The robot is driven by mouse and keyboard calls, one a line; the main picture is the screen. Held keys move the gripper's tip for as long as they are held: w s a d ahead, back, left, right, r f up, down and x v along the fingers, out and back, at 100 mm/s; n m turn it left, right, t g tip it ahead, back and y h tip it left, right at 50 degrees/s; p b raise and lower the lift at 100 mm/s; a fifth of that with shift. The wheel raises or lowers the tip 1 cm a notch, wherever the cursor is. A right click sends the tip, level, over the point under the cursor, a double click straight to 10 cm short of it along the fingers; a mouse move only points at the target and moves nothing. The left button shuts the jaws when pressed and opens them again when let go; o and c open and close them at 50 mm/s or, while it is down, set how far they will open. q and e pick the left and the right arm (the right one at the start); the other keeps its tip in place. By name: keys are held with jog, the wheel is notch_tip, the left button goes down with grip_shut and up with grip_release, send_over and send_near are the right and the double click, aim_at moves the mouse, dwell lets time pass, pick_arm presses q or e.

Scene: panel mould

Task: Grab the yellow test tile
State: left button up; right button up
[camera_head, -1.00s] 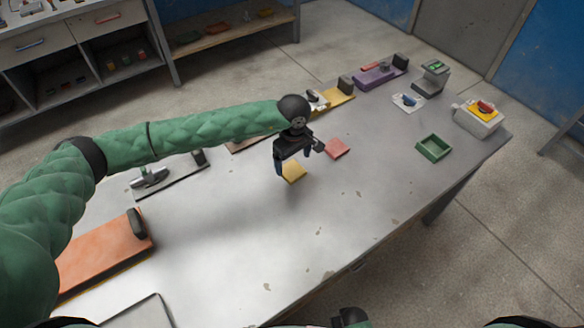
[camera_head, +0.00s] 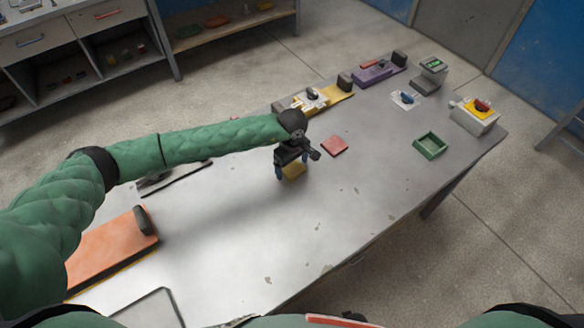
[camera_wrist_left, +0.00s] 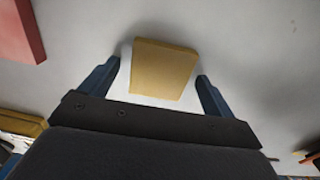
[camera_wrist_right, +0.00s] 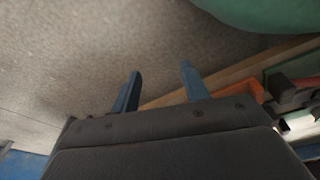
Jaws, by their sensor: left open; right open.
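The yellow test tile (camera_head: 293,171) lies flat on the grey metal table, partly hidden by my left gripper (camera_head: 291,177) in the head view. In the left wrist view the yellow tile (camera_wrist_left: 162,70) sits between and slightly ahead of the two blue fingers of my left gripper (camera_wrist_left: 158,85), which is open. A gap shows between each finger and the tile. My right gripper (camera_wrist_right: 158,90) is open and empty in the right wrist view, away from the tile.
A red tile (camera_head: 334,146) lies just right of the yellow one, also seen in the left wrist view (camera_wrist_left: 18,32). A green tray (camera_head: 431,146) and a grey box with a red-and-yellow top (camera_head: 475,116) stand at the right. An orange panel (camera_head: 110,250) lies front left.

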pick_arm(q)
jog(key=c, duration=1.1)
